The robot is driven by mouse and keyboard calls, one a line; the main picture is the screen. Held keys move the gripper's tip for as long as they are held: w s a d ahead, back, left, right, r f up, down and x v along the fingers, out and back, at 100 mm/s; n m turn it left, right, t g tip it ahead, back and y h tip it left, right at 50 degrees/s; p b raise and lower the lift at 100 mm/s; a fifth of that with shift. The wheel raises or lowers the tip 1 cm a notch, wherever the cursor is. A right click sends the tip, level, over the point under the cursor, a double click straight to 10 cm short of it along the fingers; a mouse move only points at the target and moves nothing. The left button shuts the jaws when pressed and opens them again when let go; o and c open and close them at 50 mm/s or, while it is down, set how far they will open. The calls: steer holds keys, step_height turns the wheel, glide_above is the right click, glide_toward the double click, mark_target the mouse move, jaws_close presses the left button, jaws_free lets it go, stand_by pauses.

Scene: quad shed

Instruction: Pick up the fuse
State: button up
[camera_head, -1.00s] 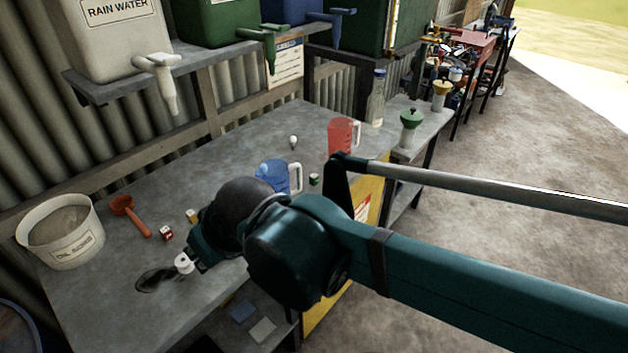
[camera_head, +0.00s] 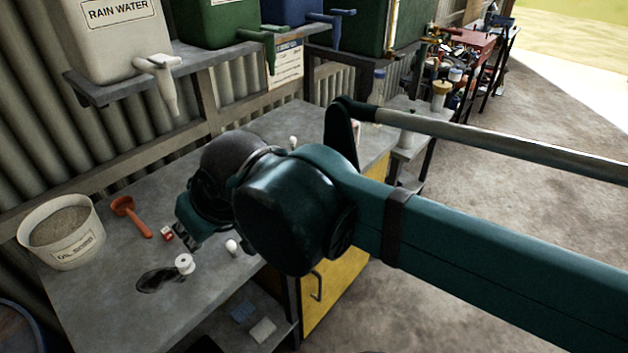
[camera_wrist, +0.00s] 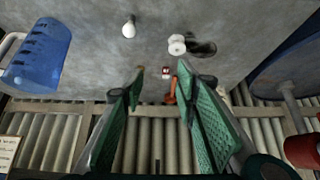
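Which item is the fuse is not clear from these frames. A small red-and-white block (camera_head: 167,233) lies on the grey bench (camera_head: 110,290) beside the orange scoop (camera_head: 131,217); it fits the word best. In the wrist view the red-and-white block (camera_wrist: 165,71) shows between the fingertips, some way beyond them. My gripper (camera_wrist: 161,70) is open and empty, with green-padded fingers apart. In the head view my gripper (camera_head: 184,238) hangs over the bench just right of the block, partly hidden by my wrist.
A white bucket (camera_head: 62,232) is at the left. A blue jug (camera_wrist: 38,55) shows in the wrist view. The bench's front left is mostly clear, beyond a dark patch (camera_head: 158,281).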

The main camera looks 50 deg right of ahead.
step_height(320, 180, up, 5)
steer(key=w+d+r+m+g+p, duration=0.1)
steer(key=w+d+m+p, duration=0.15)
steer(key=d, duration=0.25)
steer(key=w+d+r+m+g+h+p, duration=0.1)
steer(key=w+d+m+p, duration=0.15)
steer(key=d+p, duration=0.2)
steer(key=w+d+r+m+g+p, duration=0.1)
steer(key=w+d+r+m+p, duration=0.15)
steer(key=d, duration=0.35)
steer(key=d+f+m+g+p, duration=0.25)
steer(key=d+m+p, duration=0.6)
steer(key=d, duration=0.75)
steer(key=s+d+f+m+g+y+p, duration=0.1)
steer(key=s+d+f+m+g+p, duration=0.15)
steer(key=d+p, duration=0.4)
steer(key=shift+t, duration=0.4)
steer(key=f, duration=0.3)
steer(key=d+f+b, duration=0.1)
steer(key=f, duration=0.6)
steer(key=shift+s+d+b, duration=0.4)
steer(key=shift+f, duration=0.35)
steer(key=shift+f, duration=0.15)
steer(key=shift+f, duration=1.15)
steer(key=shift+f, duration=0.15)
